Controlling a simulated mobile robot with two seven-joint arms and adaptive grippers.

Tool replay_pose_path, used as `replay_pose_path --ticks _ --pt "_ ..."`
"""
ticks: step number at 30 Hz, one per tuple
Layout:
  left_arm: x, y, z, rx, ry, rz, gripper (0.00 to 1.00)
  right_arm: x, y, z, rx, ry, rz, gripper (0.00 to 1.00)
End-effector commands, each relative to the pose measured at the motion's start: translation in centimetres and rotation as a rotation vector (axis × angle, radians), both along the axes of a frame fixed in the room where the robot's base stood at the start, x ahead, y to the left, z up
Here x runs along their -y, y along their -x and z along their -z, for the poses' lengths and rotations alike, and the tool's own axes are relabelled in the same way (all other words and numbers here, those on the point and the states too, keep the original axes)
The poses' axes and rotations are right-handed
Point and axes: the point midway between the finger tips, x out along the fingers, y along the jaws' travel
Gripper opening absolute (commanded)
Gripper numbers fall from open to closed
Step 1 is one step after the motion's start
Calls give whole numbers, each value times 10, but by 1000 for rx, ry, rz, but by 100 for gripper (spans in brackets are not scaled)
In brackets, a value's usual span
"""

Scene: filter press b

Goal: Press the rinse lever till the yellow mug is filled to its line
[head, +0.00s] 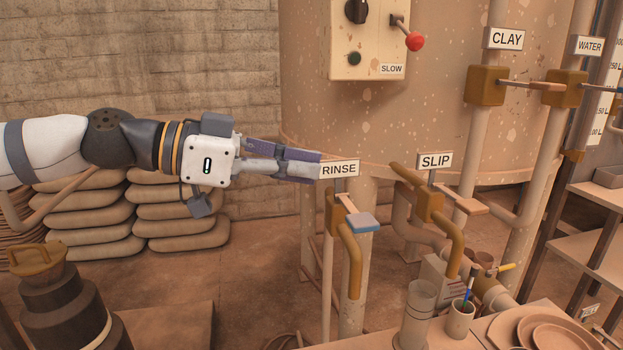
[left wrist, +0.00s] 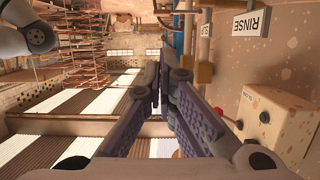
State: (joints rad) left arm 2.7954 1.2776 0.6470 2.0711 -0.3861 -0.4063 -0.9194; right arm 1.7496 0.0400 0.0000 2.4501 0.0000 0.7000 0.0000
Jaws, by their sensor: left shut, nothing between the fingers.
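The rinse lever (head: 362,221) is a flat arm with a blue pad, on a brass tap with a downturned spout (head: 352,265) under the RINSE sign (head: 339,170). The sign also shows in the left wrist view (left wrist: 251,22). My left gripper (head: 318,168) is shut and empty, its tips at the sign's left edge in the picture, above and left of the blue pad and apart from it. Its fingers meet in the left wrist view (left wrist: 163,75). I cannot make out a yellow mug in either view. My right gripper is not in view.
The SLIP tap (head: 430,205) stands just right of the rinse tap. A control box (head: 368,40) with a red-knobbed lever is above. A clear cylinder (head: 417,315) and a cup with pens (head: 460,320) stand at the lower right. Stacked sacks (head: 180,220) lie behind my arm.

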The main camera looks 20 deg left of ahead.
Motion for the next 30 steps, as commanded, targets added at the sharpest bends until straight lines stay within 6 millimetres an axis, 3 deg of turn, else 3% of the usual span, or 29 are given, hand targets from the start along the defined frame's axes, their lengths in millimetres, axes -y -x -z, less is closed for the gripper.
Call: replay_pose_path --ticks 3,10,18,30 --pt "22 -17 17 -19 -4 4 0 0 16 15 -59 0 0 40" --pt "62 -43 28 -15 -3 3 0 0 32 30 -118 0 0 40" --pt "60 -41 57 -5 1 0 0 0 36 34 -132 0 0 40" --pt "60 -41 59 -1 -1 0 0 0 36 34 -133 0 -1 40"
